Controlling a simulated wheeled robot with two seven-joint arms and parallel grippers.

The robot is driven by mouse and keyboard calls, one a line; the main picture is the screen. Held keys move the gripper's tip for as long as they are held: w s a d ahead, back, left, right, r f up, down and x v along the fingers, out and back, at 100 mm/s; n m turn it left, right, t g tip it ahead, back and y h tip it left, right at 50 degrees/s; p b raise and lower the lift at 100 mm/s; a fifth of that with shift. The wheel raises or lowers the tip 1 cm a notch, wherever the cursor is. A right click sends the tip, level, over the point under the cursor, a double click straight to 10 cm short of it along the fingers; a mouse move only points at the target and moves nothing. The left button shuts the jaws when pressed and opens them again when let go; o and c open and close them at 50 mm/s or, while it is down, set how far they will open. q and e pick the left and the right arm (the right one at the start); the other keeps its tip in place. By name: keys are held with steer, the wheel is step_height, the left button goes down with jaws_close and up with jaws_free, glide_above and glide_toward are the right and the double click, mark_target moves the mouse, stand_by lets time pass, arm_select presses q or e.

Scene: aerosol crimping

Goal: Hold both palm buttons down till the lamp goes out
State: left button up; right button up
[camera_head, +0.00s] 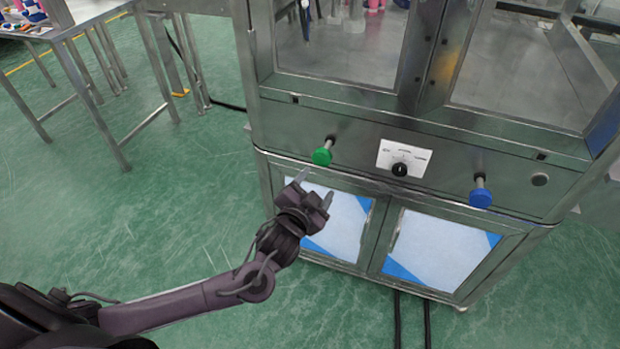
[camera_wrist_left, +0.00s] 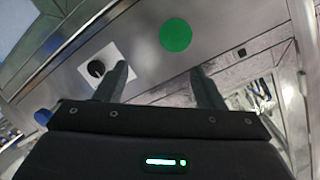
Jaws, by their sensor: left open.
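A green palm button (camera_head: 322,156) sticks out on a stem from the left of the steel machine's front panel. A blue palm button (camera_head: 480,197) sticks out on the right of the same panel. My left gripper (camera_head: 316,186) is open and empty, just below and in front of the green button, apart from it. In the left wrist view the green button (camera_wrist_left: 176,35) is a round disc beyond and between the fingertips (camera_wrist_left: 162,72). A bit of blue (camera_wrist_left: 43,117) shows at that view's left edge. I see no lit lamp. My right gripper is not in view.
A white dial plate with a black knob (camera_head: 400,168) sits between the buttons. Windows are above, cabinet doors (camera_head: 437,248) below. A steel table (camera_head: 70,35) stands back left; green floor between is clear.

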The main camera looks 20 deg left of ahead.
mark_target(321, 159)
arm_select(q)
steer(key=shift+o, duration=0.6)
steer(key=m, duration=0.2)
steer(key=shift+w+d+r+m, duration=0.2)
steer(key=shift+d+r+m, duration=0.1)
steer(key=shift+r+m, duration=0.1)
steer(key=w+a+f+m, duration=0.1)
steer(key=w+m, duration=0.2)
steer(key=m, duration=0.6)
steer(key=w+a+m+g+y, duration=0.1)
steer(key=w+m, duration=0.3)
steer(key=m, duration=0.5)
steer(key=w+a+f+m+g+y, duration=0.1)
steer(key=w+m, duration=0.3)
steer(key=m, duration=0.5)
steer(key=shift+f, duration=0.35)
